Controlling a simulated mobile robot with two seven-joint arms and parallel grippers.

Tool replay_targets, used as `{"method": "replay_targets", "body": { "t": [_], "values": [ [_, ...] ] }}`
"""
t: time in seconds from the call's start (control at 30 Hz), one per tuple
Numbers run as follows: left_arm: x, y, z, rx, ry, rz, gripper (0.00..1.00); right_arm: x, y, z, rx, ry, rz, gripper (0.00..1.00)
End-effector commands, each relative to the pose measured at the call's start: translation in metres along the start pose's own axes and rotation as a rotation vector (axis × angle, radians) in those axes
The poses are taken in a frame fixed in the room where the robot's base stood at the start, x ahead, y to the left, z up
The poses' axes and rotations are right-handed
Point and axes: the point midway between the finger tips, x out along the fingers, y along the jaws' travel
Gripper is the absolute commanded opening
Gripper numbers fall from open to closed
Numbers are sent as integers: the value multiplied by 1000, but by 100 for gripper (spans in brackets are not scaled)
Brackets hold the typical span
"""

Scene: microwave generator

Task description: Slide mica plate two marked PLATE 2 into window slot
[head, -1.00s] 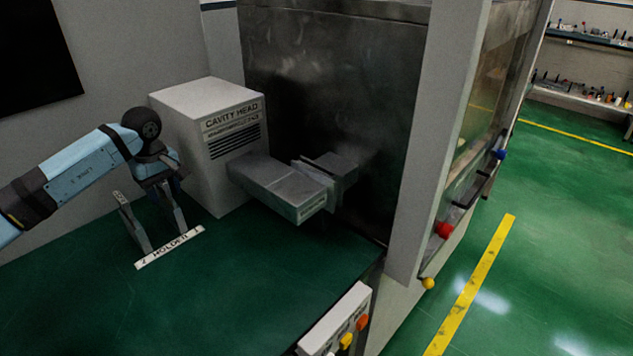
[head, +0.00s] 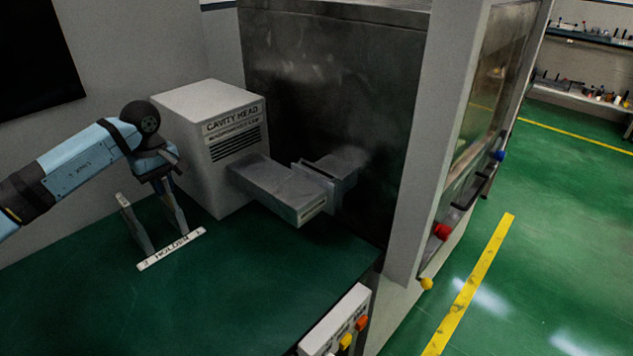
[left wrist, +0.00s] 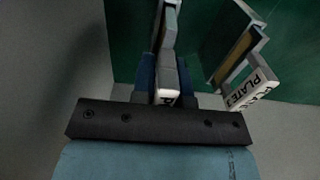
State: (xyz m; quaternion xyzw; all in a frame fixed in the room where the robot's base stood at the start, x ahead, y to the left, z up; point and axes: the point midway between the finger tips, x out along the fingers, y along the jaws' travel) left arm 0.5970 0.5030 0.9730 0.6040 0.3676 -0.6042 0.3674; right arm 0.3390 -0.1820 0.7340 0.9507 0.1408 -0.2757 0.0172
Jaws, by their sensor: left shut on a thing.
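My left gripper (head: 168,187) is over the right-hand piece at the holder (head: 172,248), at the left of the bench. In the left wrist view, the gripper (left wrist: 168,88) is shut on a plate by its pale tab (left wrist: 167,97); only a "P" shows, so its number cannot be read. The head view shows this other upright piece (head: 136,225) left of my gripper. The window slot appears to be at the waveguide flanges (head: 318,174); its opening is unclear. My right gripper is out of view.
The white cavity head (head: 215,125) stands just right of my left arm, with its grey waveguide (head: 275,188) reaching to the dark metal wall (head: 330,90). A control box (head: 338,320) sits at the bench's front edge. The green bench (head: 240,285) is clear in the middle.

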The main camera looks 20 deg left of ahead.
Motion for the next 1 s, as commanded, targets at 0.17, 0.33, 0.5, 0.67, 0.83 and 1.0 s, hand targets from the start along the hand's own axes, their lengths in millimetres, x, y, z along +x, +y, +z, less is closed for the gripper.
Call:
{"method": "replay_targets", "body": {
  "t": [0.17,0.33,0.5,0.67,0.83,1.0],
  "values": [
    [-9,0,0,0,1,1,0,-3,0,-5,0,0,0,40],
    [-16,0,0,0,0,1,0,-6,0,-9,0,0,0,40],
    [-23,0,0,0,0,1,0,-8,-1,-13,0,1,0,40],
    [-29,0,0,0,0,1,0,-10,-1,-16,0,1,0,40],
    [-36,0,0,0,0,1,0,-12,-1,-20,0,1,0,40],
    [-40,0,0,0,0,1,0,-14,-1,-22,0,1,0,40]
  ]
}}
